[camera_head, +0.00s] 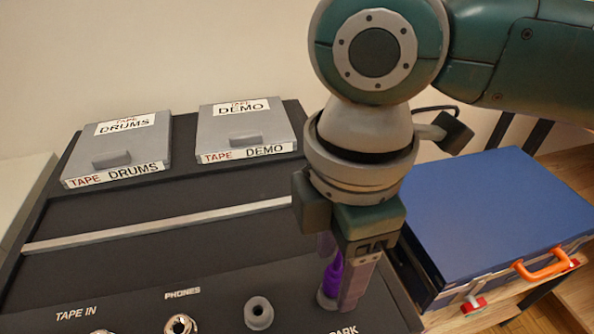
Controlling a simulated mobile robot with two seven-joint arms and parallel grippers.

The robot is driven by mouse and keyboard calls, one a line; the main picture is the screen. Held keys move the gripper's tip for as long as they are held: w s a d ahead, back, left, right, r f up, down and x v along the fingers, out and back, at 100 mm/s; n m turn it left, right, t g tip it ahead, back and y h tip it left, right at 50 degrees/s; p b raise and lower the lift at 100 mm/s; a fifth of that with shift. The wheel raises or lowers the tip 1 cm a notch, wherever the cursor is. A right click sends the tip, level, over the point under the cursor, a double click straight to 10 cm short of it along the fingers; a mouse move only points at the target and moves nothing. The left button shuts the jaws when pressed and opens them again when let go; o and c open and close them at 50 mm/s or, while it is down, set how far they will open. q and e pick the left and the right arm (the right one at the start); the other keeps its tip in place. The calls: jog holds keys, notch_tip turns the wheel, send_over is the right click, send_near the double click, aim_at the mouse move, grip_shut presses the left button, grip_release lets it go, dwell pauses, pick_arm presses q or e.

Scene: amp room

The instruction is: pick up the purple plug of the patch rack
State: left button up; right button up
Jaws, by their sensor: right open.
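The purple plug (333,273) stands upright in a grey collar near the front right of the black rack (140,265), by a partly cut-off label ending in "PARK". My right gripper (341,284) points down over the plug, its jaws open. One finger is in front and to the right of the plug; the other is partly hidden behind it. The fingers are beside the plug, and I cannot tell whether they touch it. The gripper hides the plug's upper part. My left gripper is not in view.
An empty grey collar (258,313) and a metal phones jack (180,325) lie left of the plug. Grey tape boxes marked drums (118,152) and demo (246,131) sit at the back. A blue case (497,222) with an orange handle (543,266) stands at right.

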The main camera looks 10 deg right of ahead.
notch_tip(320, 180, down, 3)
jog(key=shift+r, duration=0.1)
grip_shut()
dwell(0.5)
